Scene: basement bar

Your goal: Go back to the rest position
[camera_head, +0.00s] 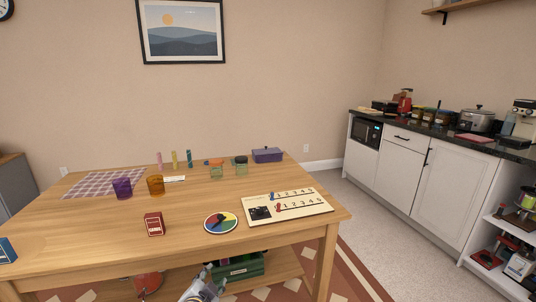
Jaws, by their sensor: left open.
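My left gripper (207,274) shows small at the bottom middle of the head view, in front of the table's near edge. It is open and I see nothing held in it. It is apart from the things on the wooden table (105,222). My right gripper is not in view.
On the table are a purple cup (122,188), an orange cup (155,185), a red box (154,224), a colored disc (220,222), a numbered board (288,206), two jars and a purple lidded box (267,155). A green crate (240,268) sits below. Floor at right is clear.

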